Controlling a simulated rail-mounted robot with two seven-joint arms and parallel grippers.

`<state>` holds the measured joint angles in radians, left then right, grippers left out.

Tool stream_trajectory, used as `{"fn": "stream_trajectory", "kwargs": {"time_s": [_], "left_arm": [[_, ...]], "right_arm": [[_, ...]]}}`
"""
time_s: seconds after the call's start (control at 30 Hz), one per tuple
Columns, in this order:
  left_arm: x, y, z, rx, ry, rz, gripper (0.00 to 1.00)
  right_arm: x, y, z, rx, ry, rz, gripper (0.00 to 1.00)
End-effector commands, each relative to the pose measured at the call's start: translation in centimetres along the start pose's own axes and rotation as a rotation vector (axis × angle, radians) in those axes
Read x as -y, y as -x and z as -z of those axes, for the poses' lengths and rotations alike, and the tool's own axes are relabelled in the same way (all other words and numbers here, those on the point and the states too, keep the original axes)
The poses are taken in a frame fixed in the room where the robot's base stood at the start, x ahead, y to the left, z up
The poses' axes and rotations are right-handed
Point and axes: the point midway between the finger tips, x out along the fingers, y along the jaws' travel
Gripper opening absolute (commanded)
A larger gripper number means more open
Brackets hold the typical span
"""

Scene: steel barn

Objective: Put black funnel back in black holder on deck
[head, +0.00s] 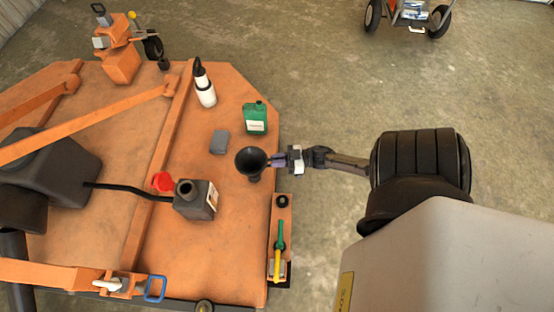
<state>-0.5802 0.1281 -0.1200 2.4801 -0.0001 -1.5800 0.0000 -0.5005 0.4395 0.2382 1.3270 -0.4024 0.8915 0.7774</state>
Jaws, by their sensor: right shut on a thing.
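The black funnel (250,158) is over the right part of the orange deck (232,240), with its wide mouth facing up toward the camera. My right gripper (274,160) comes in from the right and is shut on the funnel's right side. A small black part shows just below the funnel's rim; I cannot tell whether it is the spout or the holder. A black ring-shaped piece (282,201) sits at the deck's right edge, below the gripper; I cannot tell whether it is the holder. My left gripper is not in view.
A grey block (220,141), green container (255,118) and white bottle (204,90) stand above. A green-and-yellow tool (279,250) lies at the right edge.

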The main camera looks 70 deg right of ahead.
Motion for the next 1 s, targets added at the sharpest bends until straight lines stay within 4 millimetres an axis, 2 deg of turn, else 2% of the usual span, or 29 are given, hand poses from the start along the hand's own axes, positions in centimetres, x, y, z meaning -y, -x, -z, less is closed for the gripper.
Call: {"fn": "stream_trajectory", "kwargs": {"time_s": [0.7, 1.0], "left_arm": [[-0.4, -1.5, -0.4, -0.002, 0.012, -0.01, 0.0], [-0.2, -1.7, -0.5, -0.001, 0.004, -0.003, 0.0]], "right_arm": [[0.0, 0.0, -2.2, 0.0, -0.001, 0.0, 0.0], [0.0, 0.0, -2.4, 0.0, 0.0, 0.0, 0.0]]}}
